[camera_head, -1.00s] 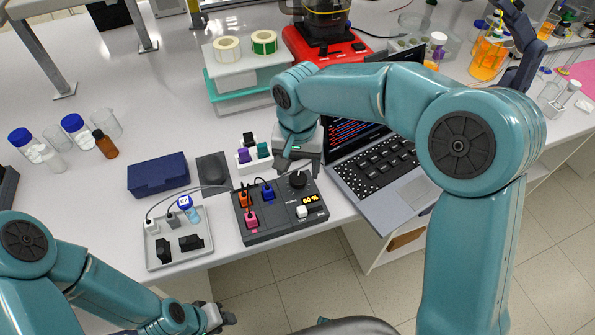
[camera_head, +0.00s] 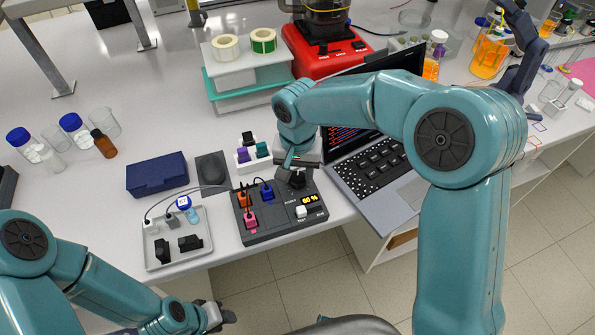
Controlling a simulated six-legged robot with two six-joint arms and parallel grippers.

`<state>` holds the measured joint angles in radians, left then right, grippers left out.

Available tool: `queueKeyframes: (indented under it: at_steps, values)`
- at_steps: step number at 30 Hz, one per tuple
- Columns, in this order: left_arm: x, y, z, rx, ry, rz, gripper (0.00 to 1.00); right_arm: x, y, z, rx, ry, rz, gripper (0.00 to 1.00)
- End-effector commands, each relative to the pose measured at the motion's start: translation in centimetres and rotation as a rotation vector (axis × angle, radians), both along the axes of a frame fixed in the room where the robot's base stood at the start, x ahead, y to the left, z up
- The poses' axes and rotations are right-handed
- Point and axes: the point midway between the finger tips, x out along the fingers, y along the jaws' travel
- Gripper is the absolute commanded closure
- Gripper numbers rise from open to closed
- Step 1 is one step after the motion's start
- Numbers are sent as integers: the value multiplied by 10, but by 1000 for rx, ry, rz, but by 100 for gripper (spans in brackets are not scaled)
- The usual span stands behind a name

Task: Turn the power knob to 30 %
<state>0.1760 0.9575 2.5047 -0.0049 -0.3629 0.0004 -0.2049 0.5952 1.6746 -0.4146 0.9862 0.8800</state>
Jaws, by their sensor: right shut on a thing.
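The grey power box (camera_head: 285,228) lies near the table's front edge. Its black power knob (camera_head: 297,181) is at the upper right, partly covered by my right gripper (camera_head: 296,171). My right gripper comes down from above and is shut on the knob. The lit display (camera_head: 310,199) below the knob seems to read 60 %. A white button (camera_head: 301,212) is beside it. Orange, blue and pink plugs (camera_head: 250,221) sit on the box's left part. My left gripper (camera_head: 224,317) hangs low in front of the table, away from the box; its jaws are unclear.
An open laptop (camera_head: 385,184) stands close right of the box. A grey tray (camera_head: 151,258) with a vial and black parts lies left of it. A dark blue case (camera_head: 157,174) and a block with coloured plugs (camera_head: 246,167) are behind. The table's front edge is close.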

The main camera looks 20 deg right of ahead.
Motion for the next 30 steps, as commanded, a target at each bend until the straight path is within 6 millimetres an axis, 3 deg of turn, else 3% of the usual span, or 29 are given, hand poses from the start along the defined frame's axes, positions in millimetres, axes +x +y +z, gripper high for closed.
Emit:
queueKeyframes:
  at_steps: [11,30]
  values:
    - [0,0,-3,0,0,0,64,-1,1,1,1,2,198,86]
    - [0,0,-3,0,0,0,64,-1,0,3,1,1,803,86]
